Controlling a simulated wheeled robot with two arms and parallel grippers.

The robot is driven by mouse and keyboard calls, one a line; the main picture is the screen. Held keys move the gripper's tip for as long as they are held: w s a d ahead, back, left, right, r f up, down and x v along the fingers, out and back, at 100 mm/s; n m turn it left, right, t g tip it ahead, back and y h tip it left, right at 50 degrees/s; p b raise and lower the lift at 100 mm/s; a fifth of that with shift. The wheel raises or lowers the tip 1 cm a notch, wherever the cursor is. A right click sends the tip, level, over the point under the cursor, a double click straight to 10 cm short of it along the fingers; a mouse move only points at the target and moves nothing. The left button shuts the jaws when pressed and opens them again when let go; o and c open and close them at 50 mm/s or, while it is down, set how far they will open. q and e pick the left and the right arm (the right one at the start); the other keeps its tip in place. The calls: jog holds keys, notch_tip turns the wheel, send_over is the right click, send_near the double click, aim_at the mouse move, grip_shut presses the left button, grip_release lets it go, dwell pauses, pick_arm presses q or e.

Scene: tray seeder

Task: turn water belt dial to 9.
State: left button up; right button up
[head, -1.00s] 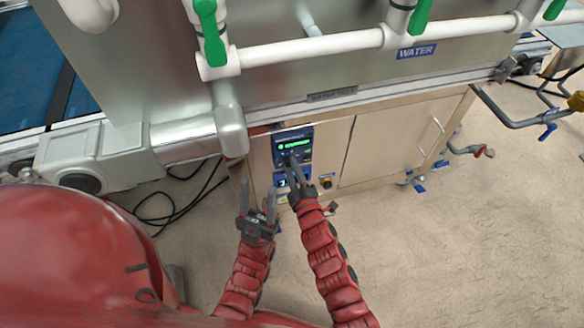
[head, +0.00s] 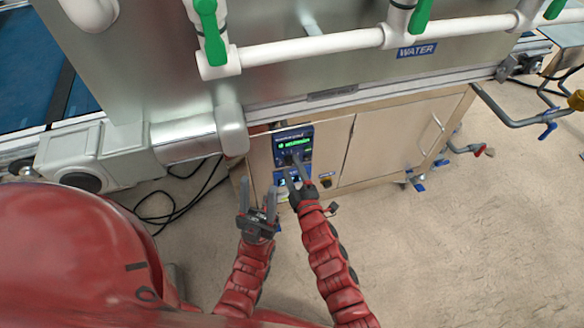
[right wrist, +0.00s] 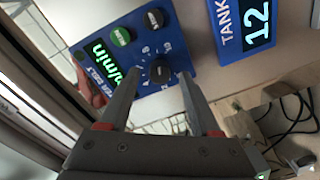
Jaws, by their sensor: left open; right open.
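The water belt panel (head: 307,133) is a blue plate with a green-lit display on the machine's front. In the right wrist view, the black dial (right wrist: 160,73) sits on this panel with a white numbered scale around it; its exact setting is too small to read. My right gripper (head: 294,165) is open at the panel, with its fingers on either side of the dial. I cannot tell whether they touch it. My left gripper (head: 256,189) is open and empty, lower and to the left, apart from the panel.
A tank panel (right wrist: 228,42) reading 12 is close by. White pipes (head: 310,47) cross above; black cables lie at left.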

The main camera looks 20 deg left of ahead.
jog(key=p+v, duration=0.2)
jog(key=v, duration=1.5)
